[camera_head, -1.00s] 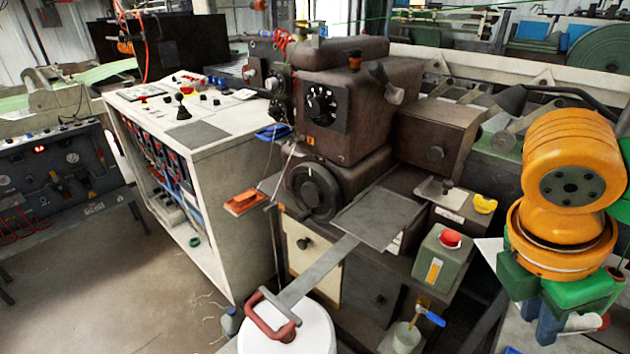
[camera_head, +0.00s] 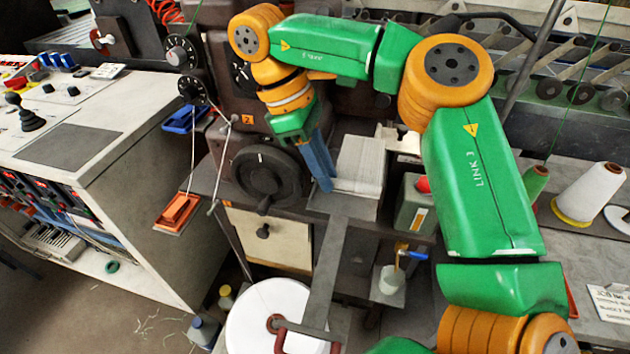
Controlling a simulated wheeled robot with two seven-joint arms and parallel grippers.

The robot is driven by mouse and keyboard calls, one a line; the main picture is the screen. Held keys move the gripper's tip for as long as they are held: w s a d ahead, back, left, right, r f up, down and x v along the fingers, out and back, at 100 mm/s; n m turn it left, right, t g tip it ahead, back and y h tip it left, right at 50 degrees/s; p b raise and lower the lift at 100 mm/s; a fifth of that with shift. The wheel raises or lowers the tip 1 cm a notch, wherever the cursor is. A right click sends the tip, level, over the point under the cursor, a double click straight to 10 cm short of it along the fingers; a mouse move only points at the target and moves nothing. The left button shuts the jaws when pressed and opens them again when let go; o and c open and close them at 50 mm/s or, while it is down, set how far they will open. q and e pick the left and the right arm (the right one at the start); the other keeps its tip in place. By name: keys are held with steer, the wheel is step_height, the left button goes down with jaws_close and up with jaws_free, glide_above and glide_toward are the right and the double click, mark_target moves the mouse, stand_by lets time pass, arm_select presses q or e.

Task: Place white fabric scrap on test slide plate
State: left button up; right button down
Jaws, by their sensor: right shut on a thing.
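The white fabric scrap (camera_head: 359,160) is a pale, finely lined rectangle at the blue fingers of my right gripper (camera_head: 322,172). My right gripper points down and is shut on the scrap near its left edge. The grey test slide plate (camera_head: 345,206) lies directly below, and the scrap covers much of its far part. I cannot tell whether the scrap touches the plate. A long grey bar (camera_head: 326,262) runs from the plate toward a red handle (camera_head: 283,342) at the bottom. My left gripper is not in view.
The brown machine's handwheel (camera_head: 268,178) stands close left of my right gripper. A green box with a red button (camera_head: 413,208) is just right of the plate. A white round drum top (camera_head: 262,318) lies below. A white thread cone (camera_head: 590,190) stands at right.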

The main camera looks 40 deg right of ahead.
mark_target(323, 203)
steer(key=shift+w+a+f, duration=0.1)
steer(key=shift+w+f, duration=0.8)
steer(key=shift+f, duration=0.2)
step_height(323, 203, down, 3)
steer(key=shift+f+b, duration=0.15)
steer(key=shift+b, duration=0.35)
steer(key=shift+w+f, duration=0.1)
steer(key=shift+w, duration=0.05)
steer(key=shift+f, duration=0.1)
steer(key=c, duration=0.8)
jaws_free()
steer(key=p+v, duration=0.9)
steer(key=v, duration=0.3)
steer(key=shift+r, duration=0.25)
